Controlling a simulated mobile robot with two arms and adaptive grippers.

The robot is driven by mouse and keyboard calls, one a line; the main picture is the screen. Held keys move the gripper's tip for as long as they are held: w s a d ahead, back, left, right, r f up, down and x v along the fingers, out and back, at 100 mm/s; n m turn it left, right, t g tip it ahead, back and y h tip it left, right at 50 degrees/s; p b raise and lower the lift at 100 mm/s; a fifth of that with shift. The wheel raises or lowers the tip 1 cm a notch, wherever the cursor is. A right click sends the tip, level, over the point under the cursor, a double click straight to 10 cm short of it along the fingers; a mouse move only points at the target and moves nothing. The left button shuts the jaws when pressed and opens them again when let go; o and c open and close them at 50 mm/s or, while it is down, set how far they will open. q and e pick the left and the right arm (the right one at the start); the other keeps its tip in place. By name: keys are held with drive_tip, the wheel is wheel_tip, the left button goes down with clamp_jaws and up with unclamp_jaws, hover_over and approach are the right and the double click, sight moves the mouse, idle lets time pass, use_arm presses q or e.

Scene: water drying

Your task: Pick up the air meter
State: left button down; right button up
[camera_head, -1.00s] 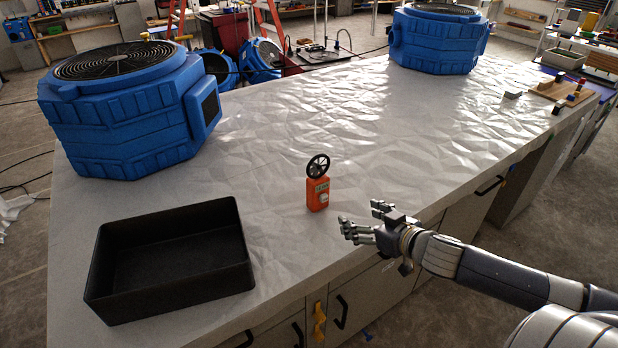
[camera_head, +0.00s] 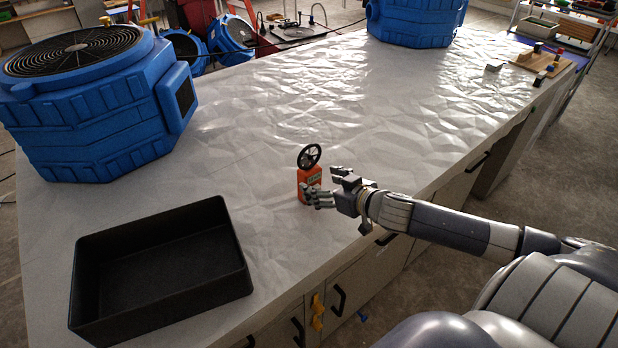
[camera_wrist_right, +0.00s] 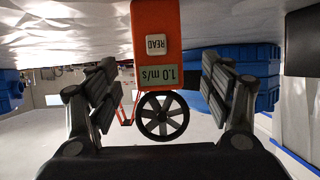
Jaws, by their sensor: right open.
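The air meter (camera_head: 309,178) is a small orange box with a black fan wheel on top. It stands upright on the plastic-covered counter (camera_head: 270,120). My right gripper (camera_head: 325,187) is open at the meter, its fingers partly in front of the orange body in the head view. In the right wrist view the meter (camera_wrist_right: 157,45) shows upside down, with a READ button and a "1.0 m/s" display. It lies between the two open fingers of the gripper (camera_wrist_right: 160,95), with gaps on both sides. My left gripper is not in view.
An empty black bin (camera_head: 160,265) stands at the counter's front left. A blue air mover (camera_head: 100,105) stands at the left and another (camera_head: 412,22) at the back. Small blocks and a wooden board (camera_head: 540,62) lie far right. The middle of the counter is clear.

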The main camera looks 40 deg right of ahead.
sight(315, 176)
drive_tip(key=shift+w+f, duration=0.1)
drive_tip(key=shift+w, duration=0.45)
drive_tip(key=shift+w+f+p, duration=0.1)
drive_tip(key=shift+w+p, duration=0.8)
drive_tip(key=shift+w, duration=0.65)
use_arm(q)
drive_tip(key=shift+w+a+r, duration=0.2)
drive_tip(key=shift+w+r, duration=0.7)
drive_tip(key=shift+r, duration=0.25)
use_arm(e)
drive_tip(key=shift+w+a+f, duration=0.1)
drive_tip(key=shift+w+f, duration=0.55)
drive_tip(key=shift+w, duration=0.2)
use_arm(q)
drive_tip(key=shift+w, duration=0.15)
use_arm(e)
drive_tip(key=c, duration=1.2)
